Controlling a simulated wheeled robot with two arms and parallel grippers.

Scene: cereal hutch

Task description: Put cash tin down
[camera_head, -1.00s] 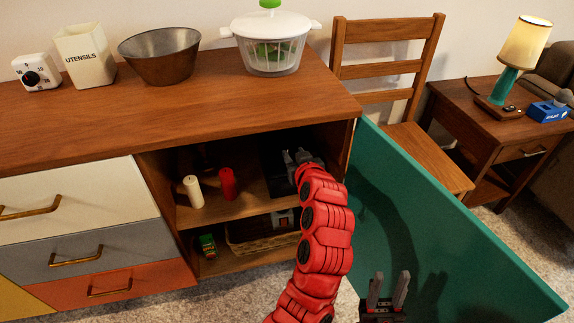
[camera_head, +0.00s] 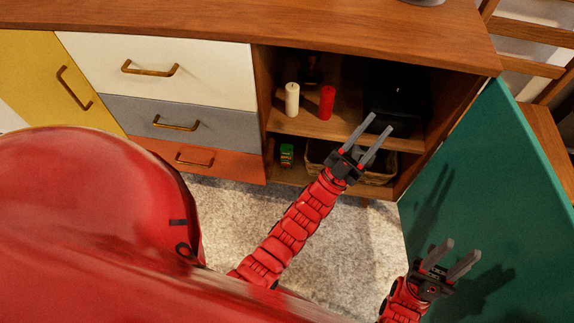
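The cash tin (camera_head: 403,122) appears as a dark, black box at the right of the cabinet's upper shelf (camera_head: 308,124). Its outline is hard to make out in the shadow. My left gripper (camera_head: 381,121) is open and empty. Its fingers point toward the cabinet and overlap the tin's front in the picture; I see nothing held between them. My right gripper (camera_head: 464,247) is open and empty in front of the green door.
A white candle (camera_head: 292,100) and a red candle (camera_head: 327,102) stand left of the tin. A small green item (camera_head: 287,155) and a wicker basket (camera_head: 378,178) are on the lower level. The open green door (camera_head: 500,190) bounds the right side.

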